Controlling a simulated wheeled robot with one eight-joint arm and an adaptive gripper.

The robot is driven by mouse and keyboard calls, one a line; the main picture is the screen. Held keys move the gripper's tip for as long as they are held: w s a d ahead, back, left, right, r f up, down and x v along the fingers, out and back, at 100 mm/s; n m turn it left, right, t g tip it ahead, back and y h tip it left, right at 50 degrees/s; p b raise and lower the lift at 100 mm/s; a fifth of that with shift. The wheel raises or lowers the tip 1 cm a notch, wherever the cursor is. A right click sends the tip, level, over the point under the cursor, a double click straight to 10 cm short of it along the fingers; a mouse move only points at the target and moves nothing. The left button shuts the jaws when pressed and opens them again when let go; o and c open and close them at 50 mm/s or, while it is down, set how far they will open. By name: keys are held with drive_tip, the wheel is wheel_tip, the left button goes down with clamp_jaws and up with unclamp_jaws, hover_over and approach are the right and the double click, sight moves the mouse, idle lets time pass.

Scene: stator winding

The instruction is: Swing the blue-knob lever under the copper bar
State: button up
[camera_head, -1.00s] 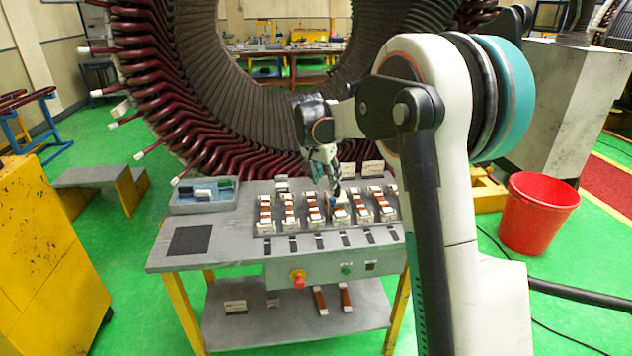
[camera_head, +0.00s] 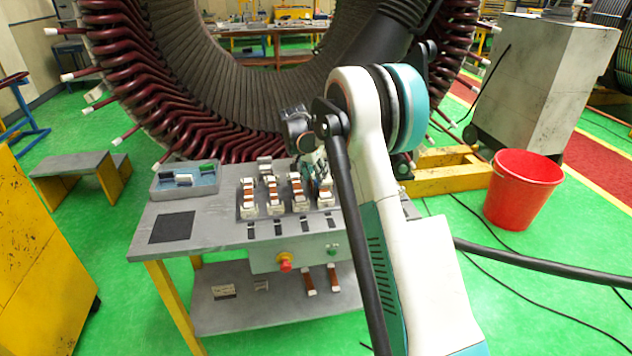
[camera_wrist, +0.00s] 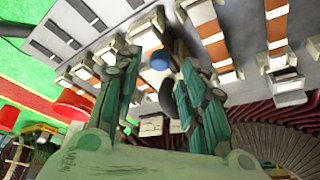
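The blue knob (camera_wrist: 159,61) of the lever shows in the wrist view, between the two green fingers of my gripper (camera_wrist: 157,58). The fingers stand apart on either side of it, and I see no clear contact. Copper bars with white end blocks stand in a row; one copper bar (camera_wrist: 213,40) is just right of my gripper. In the head view my gripper (camera_head: 320,170) is low over the row, by the fourth station (camera_head: 326,197) from the left. The knob is not clear there, and the lever's arm is mostly hidden.
The grey workbench (camera_head: 200,250) carries a parts tray (camera_head: 185,192) at left and a red button (camera_head: 285,262) in front. My arm hides the stations at right. The large stator (camera_head: 140,95) stands close behind. A red bucket (camera_head: 523,190) is on the floor at right.

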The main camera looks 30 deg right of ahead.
drive_tip(key=shift+x, duration=1.45)
clamp_jaws()
